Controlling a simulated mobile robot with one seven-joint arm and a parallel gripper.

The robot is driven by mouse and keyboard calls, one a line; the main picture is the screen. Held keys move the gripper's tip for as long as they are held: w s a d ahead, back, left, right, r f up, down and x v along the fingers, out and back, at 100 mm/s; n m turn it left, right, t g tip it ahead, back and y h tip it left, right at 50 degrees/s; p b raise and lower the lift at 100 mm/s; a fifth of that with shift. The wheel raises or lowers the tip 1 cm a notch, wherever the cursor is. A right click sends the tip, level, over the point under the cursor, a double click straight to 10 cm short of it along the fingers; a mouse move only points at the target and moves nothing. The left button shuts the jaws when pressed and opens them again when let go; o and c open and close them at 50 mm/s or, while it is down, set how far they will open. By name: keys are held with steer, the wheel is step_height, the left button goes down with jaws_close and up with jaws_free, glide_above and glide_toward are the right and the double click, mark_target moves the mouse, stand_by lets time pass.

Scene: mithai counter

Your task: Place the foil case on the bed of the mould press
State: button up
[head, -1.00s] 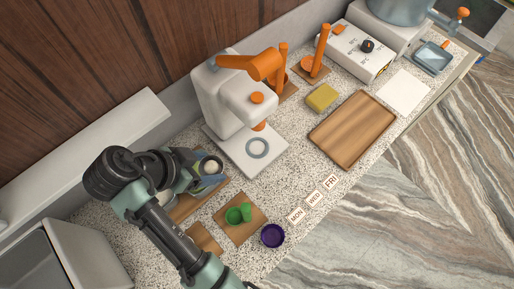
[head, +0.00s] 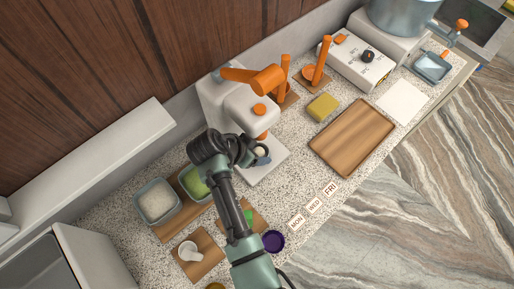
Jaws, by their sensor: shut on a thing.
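The white mould press (head: 215,105) has an orange lever and stands against the back wall. Its flat white bed (head: 277,165) sticks out in front, partly hidden by my arm; the grey ring on it is covered. My gripper (head: 261,155) is over the bed, below and in front of the orange plunger. It is shut on a small pale round thing (head: 260,151), which appears to be the foil case, mostly hidden by the fingers. I cannot tell whether it touches the bed.
A bowl of white grains (head: 156,201) and a green bowl (head: 194,184) stand at left. A purple fluted cup (head: 273,241) sits at the counter's front, near day cards (head: 314,206).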

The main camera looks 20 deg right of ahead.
steer(key=shift+w+d+f, duration=0.1)
steer(key=shift+f, duration=0.05)
steer(key=shift+f, duration=0.2)
steer(key=o, duration=1.3)
steer(key=shift+r, duration=0.1)
steer(key=shift+r, duration=0.25)
steer(key=b+v, duration=0.1)
steer(key=v, duration=1.1)
steer(key=shift+f, duration=0.1)
